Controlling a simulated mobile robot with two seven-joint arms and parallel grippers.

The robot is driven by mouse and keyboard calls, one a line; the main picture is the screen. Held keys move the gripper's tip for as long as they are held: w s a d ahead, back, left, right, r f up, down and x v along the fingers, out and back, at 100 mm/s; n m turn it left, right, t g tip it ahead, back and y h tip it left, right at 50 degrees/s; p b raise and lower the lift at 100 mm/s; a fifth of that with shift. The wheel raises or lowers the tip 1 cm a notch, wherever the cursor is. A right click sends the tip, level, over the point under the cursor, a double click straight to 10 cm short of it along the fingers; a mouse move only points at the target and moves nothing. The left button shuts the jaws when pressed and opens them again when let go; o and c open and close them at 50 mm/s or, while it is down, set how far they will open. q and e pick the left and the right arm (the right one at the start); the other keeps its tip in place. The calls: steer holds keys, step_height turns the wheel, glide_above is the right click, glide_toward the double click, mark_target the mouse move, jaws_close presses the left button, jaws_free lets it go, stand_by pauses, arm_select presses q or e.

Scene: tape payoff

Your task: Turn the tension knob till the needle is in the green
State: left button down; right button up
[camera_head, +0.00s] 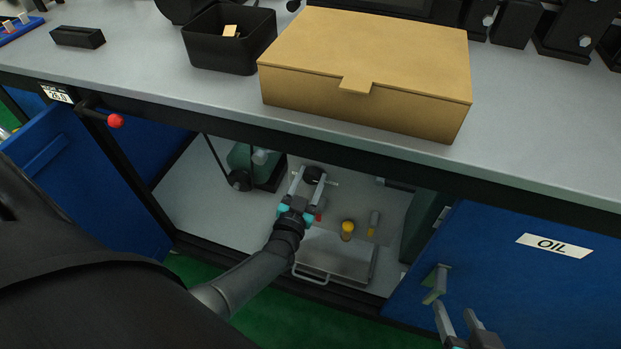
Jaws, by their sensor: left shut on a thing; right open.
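My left gripper (307,181) reaches into the open bay under the bench. Its two grey fingers are shut on a dark round knob (314,173), which looks like the tension knob. A thin light rod shows beside the fingers, and a small red part lies just below them. The gauge's needle and green zone cannot be made out. My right gripper (458,318) is at the lower right, open and empty, in front of the blue door, near its grey-green handle (436,283).
A yellow-topped part (347,229) and a metal tray with a handle (327,259) are in the bay. The blue OIL door (510,285) is at right; an open blue door (95,185) and red-tipped lever (115,121) are at left. A cardboard box (365,60) and black bin (222,55) stand above.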

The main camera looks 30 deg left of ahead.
arm_select(q)
steer(key=n, duration=0.3)
steer(key=shift+n, duration=0.3)
steer(key=n, duration=0.3)
steer(key=shift+b, duration=0.3)
steer(key=shift+n, duration=0.5)
arm_select(e)
steer(key=shift+w+a+r+t+y, duration=0.15)
steer(key=shift+w+a+t+y, duration=0.2)
steer(key=shift+a+t, duration=0.25)
steer(key=shift+a, duration=0.1)
arm_select(q)
steer(key=shift+c, duration=1.3)
jaws_free()
